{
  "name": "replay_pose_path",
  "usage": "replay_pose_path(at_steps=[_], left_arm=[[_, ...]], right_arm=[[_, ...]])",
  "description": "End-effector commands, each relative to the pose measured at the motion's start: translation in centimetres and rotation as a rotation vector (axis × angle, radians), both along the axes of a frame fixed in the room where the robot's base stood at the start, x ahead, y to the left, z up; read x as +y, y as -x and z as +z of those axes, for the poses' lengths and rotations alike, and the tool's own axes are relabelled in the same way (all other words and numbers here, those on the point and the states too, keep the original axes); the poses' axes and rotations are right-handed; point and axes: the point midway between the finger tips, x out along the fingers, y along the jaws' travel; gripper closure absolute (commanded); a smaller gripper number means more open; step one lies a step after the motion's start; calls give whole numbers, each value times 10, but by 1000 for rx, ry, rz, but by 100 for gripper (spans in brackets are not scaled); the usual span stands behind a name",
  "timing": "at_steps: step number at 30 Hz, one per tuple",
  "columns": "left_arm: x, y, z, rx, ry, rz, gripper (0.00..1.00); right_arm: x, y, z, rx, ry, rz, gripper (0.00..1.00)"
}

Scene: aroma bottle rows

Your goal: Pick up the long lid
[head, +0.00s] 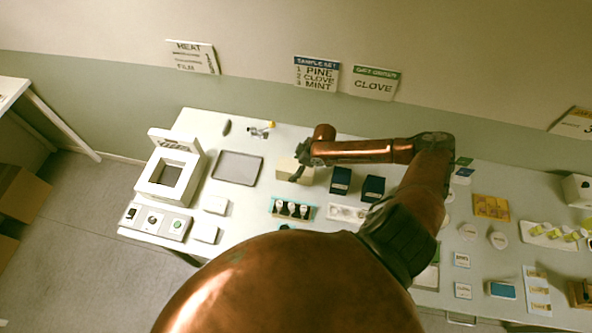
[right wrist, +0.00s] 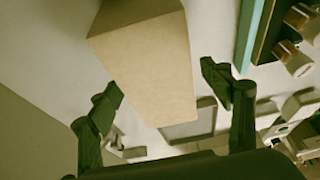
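A plain beige box-shaped piece (head: 287,168), which may be the long lid, lies on the white table in the head view, just behind the row of dark bottles. In the right wrist view the beige piece (right wrist: 150,62) fills the upper middle, its near end reaching between the fingers. My right gripper (head: 299,163) is over the piece's right side in the head view. In the right wrist view its fingers (right wrist: 161,82) are spread wide, with gaps to the piece. Whether they are level with it I cannot tell. My left gripper is out of view.
A grey tray (head: 237,168) lies to the left. A teal rack (head: 275,214) with dark bottles stands in front. Dark blue boxes (head: 340,181) stand close on the right. A white square-framed device (head: 171,176) is at the far left. Bare table shows between tray and beige piece.

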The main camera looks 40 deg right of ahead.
Motion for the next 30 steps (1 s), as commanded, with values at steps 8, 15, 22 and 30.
replay_pose_path(at_steps=[8,15,22,30], left_arm=[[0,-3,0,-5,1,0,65],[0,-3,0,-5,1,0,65],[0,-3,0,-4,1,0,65],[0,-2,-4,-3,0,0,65]], right_arm=[[0,0,0,0,0,0,47],[0,0,0,0,0,0,63],[0,0,1,-1,0,0,74],[-1,-1,3,-2,1,0,74]])
